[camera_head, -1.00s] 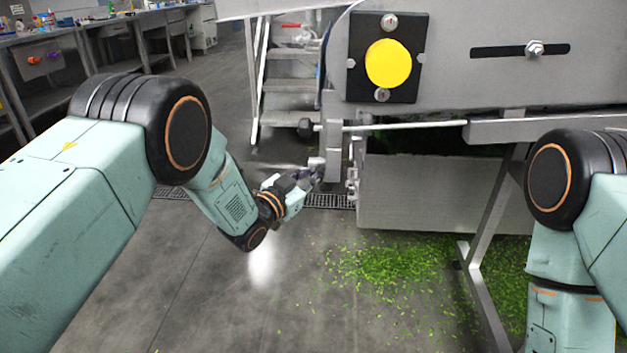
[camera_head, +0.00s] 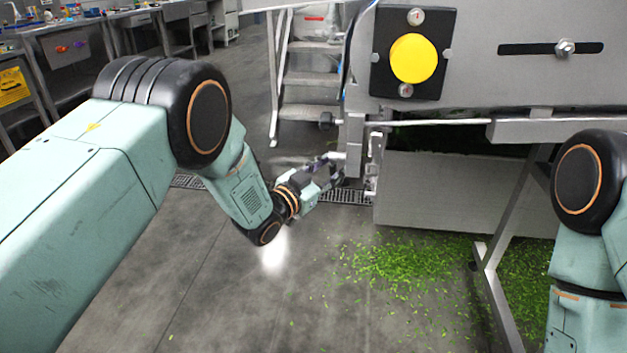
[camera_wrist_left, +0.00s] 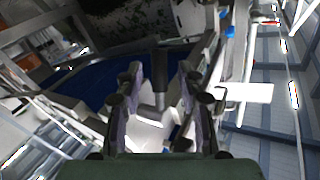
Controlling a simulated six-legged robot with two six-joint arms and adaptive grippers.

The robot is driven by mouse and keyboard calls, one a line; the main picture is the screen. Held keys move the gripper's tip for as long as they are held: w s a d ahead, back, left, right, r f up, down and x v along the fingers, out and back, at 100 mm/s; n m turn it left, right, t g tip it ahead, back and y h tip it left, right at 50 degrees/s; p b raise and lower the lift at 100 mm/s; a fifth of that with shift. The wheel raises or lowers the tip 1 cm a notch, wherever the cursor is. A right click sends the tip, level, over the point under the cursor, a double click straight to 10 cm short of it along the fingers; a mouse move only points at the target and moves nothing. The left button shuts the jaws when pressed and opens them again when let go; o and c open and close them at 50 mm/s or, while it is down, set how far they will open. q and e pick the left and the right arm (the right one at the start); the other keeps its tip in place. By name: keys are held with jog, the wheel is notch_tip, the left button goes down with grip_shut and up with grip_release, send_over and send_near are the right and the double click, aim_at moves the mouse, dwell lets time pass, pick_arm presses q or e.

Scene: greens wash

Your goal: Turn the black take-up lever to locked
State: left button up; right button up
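My left gripper (camera_head: 334,168) is beside the grey bracket at the machine's left end, low in the head view. In the left wrist view its two fingers (camera_wrist_left: 160,100) stand apart. A dark, upright bar with a grey lower part (camera_wrist_left: 159,80) shows between them; it looks like the black take-up lever, with no clear finger contact. In the head view I cannot make out this lever behind the gripper, nor whether it stands at locked. My right arm shows at the right edge, but its gripper is out of view.
Steps (camera_head: 308,80) stand behind. A slanted support leg (camera_head: 505,250) stands at right. Green scraps (camera_head: 415,268) lie on the floor; open floor is at front left.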

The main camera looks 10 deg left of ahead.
pick_arm(q)
jog(key=v, duration=1.1)
jog(key=shift+c, duration=0.4)
